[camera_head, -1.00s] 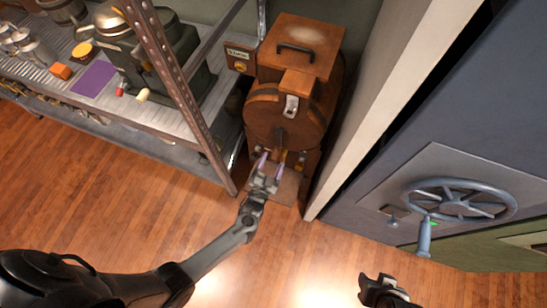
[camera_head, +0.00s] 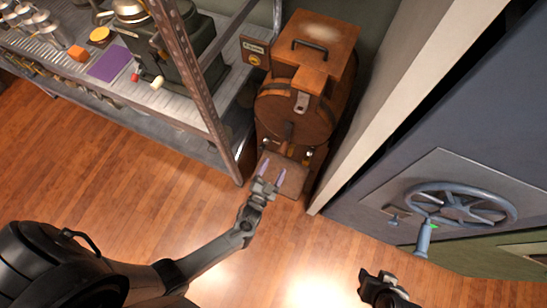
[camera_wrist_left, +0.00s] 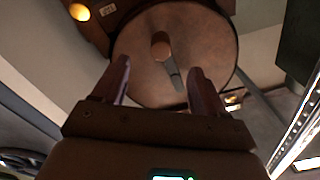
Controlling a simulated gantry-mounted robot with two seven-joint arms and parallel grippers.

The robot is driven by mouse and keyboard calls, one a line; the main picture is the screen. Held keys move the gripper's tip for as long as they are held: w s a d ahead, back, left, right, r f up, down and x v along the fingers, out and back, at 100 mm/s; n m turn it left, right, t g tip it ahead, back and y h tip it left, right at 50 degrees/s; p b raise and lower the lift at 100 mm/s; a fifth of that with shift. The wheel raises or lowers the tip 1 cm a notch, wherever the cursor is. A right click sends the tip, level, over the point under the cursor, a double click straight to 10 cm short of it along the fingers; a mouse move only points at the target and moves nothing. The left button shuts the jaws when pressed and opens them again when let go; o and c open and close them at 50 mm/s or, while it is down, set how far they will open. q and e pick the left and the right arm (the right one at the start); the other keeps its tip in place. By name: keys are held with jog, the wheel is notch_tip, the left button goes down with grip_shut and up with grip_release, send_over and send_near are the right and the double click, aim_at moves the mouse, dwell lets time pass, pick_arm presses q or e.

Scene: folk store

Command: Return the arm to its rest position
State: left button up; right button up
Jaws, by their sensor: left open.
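My left gripper (camera_head: 271,174) is open and empty in the head view. Its two purple-tinted fingers point up the picture toward the lower front of a brown wooden cabinet machine (camera_head: 300,105) with a round drum face. In the left wrist view both fingers (camera_wrist_left: 158,85) stand apart with nothing between them. The machine's round face (camera_wrist_left: 140,50) is beyond the fingertips, with a knob (camera_wrist_left: 161,45) at its middle. My right gripper (camera_head: 380,283) shows only partly at the bottom edge of the head view, and its jaws are not clear.
A metal shelf (camera_head: 150,105) with a dark machine, a purple mat (camera_head: 109,64) and jars stands at the left. A dark vault door (camera_head: 450,165) with a spoked wheel (camera_head: 461,204) is at the right. Wooden floor (camera_head: 130,190) is clear between them.

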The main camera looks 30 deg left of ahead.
pick_arm(q)
jog(key=s+a+f, duration=0.2)
jog(key=s, duration=0.3)
notch_tip(320, 180, up, 16)
jog(key=s+a+n+g+h, duration=0.2)
jog(key=g, duration=0.5)
jog(key=s+r+g, duration=0.5)
jog(key=s+g, duration=0.2)
jog(key=s, duration=0.3)
notch_tip(320, 180, up, 30)
jog(key=p, duration=3)
jog(key=shift+s+d+n, duration=0.3)
jog(key=shift+s+d, duration=0.05)
jog(key=shift+d, duration=0.05)
